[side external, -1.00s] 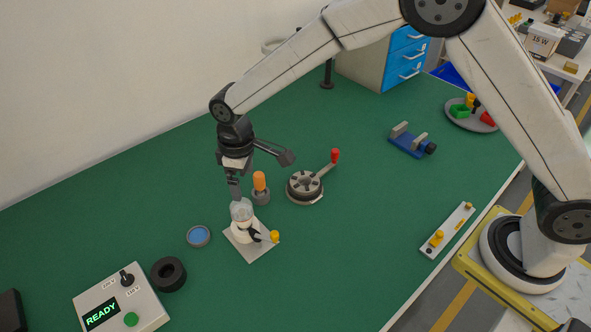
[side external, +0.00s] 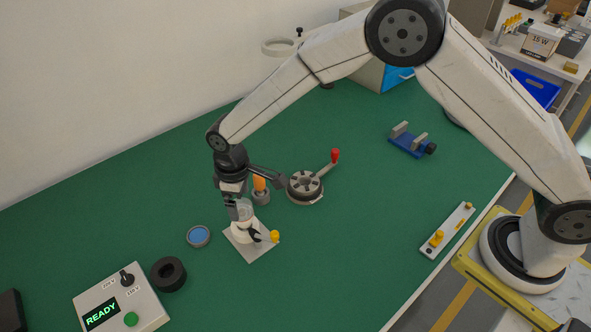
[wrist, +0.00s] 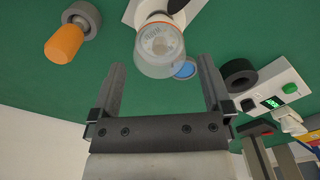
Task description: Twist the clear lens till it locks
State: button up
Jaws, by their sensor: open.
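The clear lens (side external: 243,211) sits upright on a white holder (side external: 243,233) fixed to a light plate (side external: 252,248) with a yellow knob. In the wrist view the lens (wrist: 160,52) shows as a clear cup on the white body, just beyond the fingertips. My gripper (wrist: 160,75) is open, one finger on each side of the lens's line, with nothing held. In the side view my gripper (side external: 238,204) points down at the lens and partly hides it. Whether a finger touches the lens I cannot tell.
An orange-handled tool in a grey holder (side external: 261,192) stands close behind the lens. A round fixture with a red-tipped lever (side external: 304,187) lies to the right. A blue lens (side external: 199,236), a black ring (side external: 168,274) and a box reading READY (side external: 122,300) lie to the left.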

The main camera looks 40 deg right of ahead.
jog(key=shift+f, duration=1.35)
jog(key=c, duration=1.1)
jog(key=shift+m, duration=1.5)
